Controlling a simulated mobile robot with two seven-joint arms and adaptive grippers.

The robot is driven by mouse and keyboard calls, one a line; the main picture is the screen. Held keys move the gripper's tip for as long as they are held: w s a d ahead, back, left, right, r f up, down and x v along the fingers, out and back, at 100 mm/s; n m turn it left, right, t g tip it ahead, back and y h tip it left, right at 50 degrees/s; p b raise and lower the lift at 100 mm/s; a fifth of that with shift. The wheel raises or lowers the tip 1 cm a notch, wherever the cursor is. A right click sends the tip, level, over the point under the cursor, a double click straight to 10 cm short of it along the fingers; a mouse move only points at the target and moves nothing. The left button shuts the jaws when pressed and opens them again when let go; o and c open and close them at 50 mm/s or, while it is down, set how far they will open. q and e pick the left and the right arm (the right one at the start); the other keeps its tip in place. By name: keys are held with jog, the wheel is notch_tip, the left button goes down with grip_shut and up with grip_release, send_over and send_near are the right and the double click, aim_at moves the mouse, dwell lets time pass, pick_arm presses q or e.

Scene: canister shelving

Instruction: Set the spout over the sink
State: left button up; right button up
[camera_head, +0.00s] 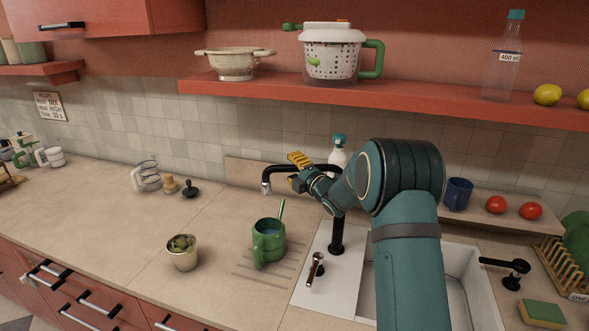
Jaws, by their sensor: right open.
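The black faucet stands behind the white sink (342,294), with its upright column (337,238) at the sink's left part. Its spout (277,169) points left, and its silver-tipped outlet (266,188) hangs over the countertop, outside the basin. My right gripper (298,172), with yellow finger pads, is open at the spout's middle stretch. The pads are above and below the line of the spout; I cannot tell whether they touch it. My right forearm hides part of the spout and much of the basin. My left gripper is not in view.
A green mug (268,246) with a stick and a cup of green pieces (182,253) stand left of the sink. A lever handle (315,269) sits on the sink rim. A soap bottle (338,152) stands behind. A red shelf (400,98) runs above.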

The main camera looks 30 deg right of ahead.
jog(key=c, duration=1)
jog(key=shift+s+a, duration=0.1)
jog(key=shift+s, duration=0.05)
